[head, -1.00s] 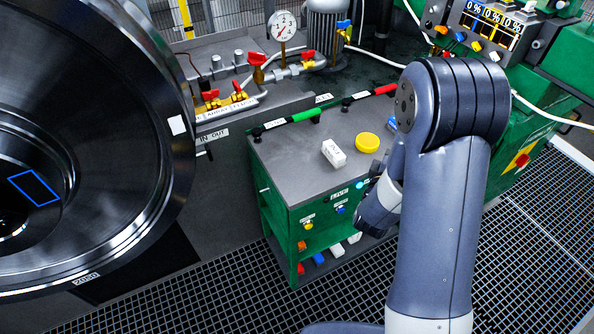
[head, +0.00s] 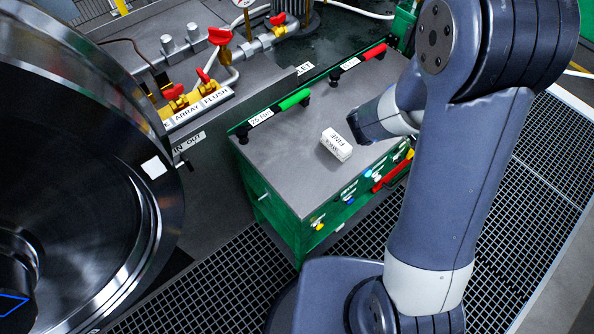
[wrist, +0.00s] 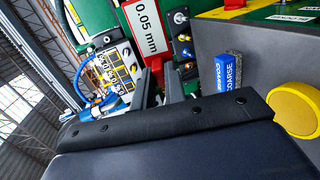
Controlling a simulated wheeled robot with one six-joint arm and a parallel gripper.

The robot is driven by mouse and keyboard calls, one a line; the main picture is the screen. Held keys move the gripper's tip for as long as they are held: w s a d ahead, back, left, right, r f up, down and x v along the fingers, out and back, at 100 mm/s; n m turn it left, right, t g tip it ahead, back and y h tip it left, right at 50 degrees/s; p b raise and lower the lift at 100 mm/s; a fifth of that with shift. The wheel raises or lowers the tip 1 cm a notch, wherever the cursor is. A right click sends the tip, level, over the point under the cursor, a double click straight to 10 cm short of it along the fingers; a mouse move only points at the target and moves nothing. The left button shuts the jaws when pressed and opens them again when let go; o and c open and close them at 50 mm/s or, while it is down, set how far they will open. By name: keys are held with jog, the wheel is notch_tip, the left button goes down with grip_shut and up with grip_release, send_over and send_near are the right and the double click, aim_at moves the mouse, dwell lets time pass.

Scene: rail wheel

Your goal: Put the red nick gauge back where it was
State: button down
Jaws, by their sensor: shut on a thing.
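In the wrist view the two dark fingers of my gripper (wrist: 161,82) are closed on a red piece with a white "0.05 mm" plate, which I take for the red nick gauge (wrist: 157,64). Its label faces the camera and the gauge stands out beyond the fingertips. In the head view my wrist is above the right part of the grey-topped green cabinet (head: 290,165); the fingers and the gauge are hidden there. The gauge's original place cannot be made out.
A white "FINE" block (head: 336,143) lies on the cabinet top. A blue-and-grey "COARSE" block (wrist: 229,75) and a yellow disc (wrist: 297,114) show in the wrist view. Green (head: 294,99) and red (head: 375,51) bars edge the top. A big dark wheel (head: 75,130) stands left.

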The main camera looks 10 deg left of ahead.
jog(key=s+a+f+m+g+y+p, duration=0.1)
jog(key=s+a+f+m+g+y, duration=0.1)
jog(key=s+a+m+g, duration=0.3)
jog(key=s+a+f+m+g+y, duration=0.1)
jog(key=s+m+g+y, duration=0.25)
jog(key=m+g, duration=0.35)
jog(key=s+a+r+m+y, duration=0.1)
jog(key=s+a+m+y, duration=0.15)
jog(key=a, duration=0.65)
jog(key=s+a+r+m+y, duration=0.1)
jog(key=s+a+m+y, duration=0.15)
jog(key=a, duration=0.75)
jog(key=shift+m+t+h, duration=0.25)
jog(key=shift+m+t, duration=0.05)
jog(key=shift+t, duration=0.1)
jog(key=f, duration=0.5)
jog(key=f+p, duration=0.1)
jog(key=f, duration=0.4)
jog(key=shift+s+d, duration=0.1)
jog(key=shift+d, duration=0.1)
jog(key=c, duration=1.5)
grip_release()
jog(key=shift+o, duration=0.2)
jog(key=shift+r, duration=0.15)
notch_tip(320, 180, up, 12)
